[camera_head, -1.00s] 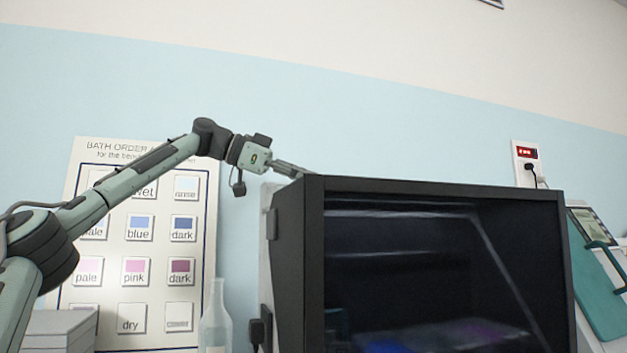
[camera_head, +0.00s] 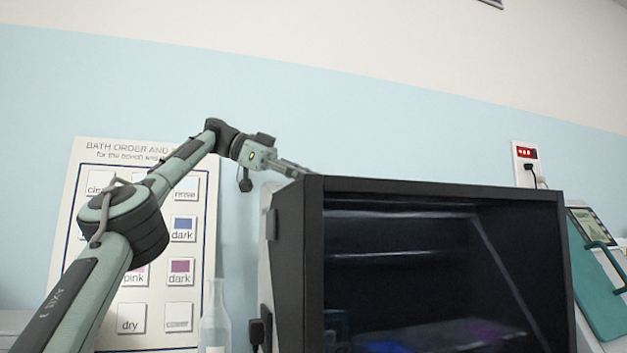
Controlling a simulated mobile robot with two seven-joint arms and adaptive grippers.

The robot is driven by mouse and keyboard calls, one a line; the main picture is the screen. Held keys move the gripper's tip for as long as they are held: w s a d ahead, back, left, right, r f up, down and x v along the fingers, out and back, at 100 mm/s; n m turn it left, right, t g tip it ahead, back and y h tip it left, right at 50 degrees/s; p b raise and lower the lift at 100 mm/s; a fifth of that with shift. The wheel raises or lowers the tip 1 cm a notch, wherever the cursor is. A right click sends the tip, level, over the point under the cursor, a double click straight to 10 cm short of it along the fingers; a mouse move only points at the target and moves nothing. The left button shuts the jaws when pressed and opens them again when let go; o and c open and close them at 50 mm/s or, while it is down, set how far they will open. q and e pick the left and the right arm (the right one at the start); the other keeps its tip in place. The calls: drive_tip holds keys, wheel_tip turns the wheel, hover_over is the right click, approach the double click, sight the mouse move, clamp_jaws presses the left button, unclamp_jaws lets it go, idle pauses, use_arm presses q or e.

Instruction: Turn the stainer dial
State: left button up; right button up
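The black box-shaped machine (camera_head: 440,188), which I take to be the stainer, stands at the centre right with a dark glass front. Blue and purple patches show dimly inside it. No dial shows in this view. My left arm comes in from the lower left, and its gripper (camera_head: 300,172) is at the machine's upper left corner. The fingertips are partly hidden behind the top edge, so I cannot tell whether they are open, shut or touching anything. My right gripper is not in view.
A bath order chart (camera_head: 130,318) hangs on the wall behind my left arm. A clear glass bottle (camera_head: 215,325) stands left of the machine. A teal panel (camera_head: 597,290) with a handle is at the right. A red-lit wall unit (camera_head: 526,153) is above it.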

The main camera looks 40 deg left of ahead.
use_arm(q)
drive_tip(key=shift+f, duration=0.2)
drive_tip(key=o, duration=1.1)
drive_tip(key=shift+o, duration=0.3)
drive_tip(key=shift+r, duration=0.1)
drive_tip(key=shift+s, duration=0.1)
